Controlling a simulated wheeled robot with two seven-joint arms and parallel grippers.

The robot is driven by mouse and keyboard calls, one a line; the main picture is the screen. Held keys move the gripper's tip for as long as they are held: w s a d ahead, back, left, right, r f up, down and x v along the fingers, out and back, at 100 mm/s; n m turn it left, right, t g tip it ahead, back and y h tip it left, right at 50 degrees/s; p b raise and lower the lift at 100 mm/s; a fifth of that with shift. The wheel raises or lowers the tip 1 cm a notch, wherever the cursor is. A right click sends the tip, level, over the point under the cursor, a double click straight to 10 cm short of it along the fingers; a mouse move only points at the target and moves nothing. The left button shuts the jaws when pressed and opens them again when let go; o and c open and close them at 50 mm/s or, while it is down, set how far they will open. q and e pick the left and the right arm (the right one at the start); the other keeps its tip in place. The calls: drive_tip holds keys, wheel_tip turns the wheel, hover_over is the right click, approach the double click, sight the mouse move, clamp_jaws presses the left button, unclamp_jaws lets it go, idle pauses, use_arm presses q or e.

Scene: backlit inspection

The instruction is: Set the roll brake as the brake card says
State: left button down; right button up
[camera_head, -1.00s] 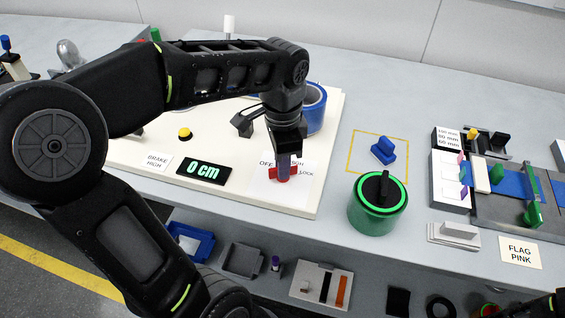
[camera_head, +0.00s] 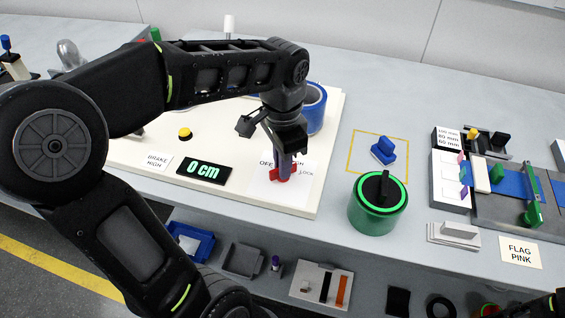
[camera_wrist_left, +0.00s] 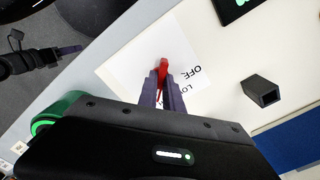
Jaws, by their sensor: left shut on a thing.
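The brake card (camera_head: 158,160) reads "BRAKE HIGH" and lies on the white board, left of the black display. A red brake knob (camera_head: 279,176) sits on a white label plate (camera_head: 297,196) near the board's front right. "OFF" and "LOCK" can be read beside it; the gripper hides part of the lettering. My left gripper (camera_head: 284,172) points down and is shut on the red knob. In the left wrist view the red knob (camera_wrist_left: 163,68) shows between the purple fingers (camera_wrist_left: 163,82).
The display (camera_head: 203,171) reads "0 cm". A yellow button (camera_head: 184,133) and a blue roll (camera_head: 314,108) are on the board. A green canister with a black knob (camera_head: 377,205) stands to the right. A blue block (camera_head: 383,150) lies in a yellow-outlined square.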

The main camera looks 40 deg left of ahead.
use_arm(q)
drive_tip(key=n, duration=0.5)
idle(0.5)
drive_tip(key=c, duration=1.5)
unclamp_jaws()
drive_tip(key=shift+r, duration=0.1)
wheel_tip(320, 180, up, 8)
drive_tip(key=shift+f, duration=0.15)
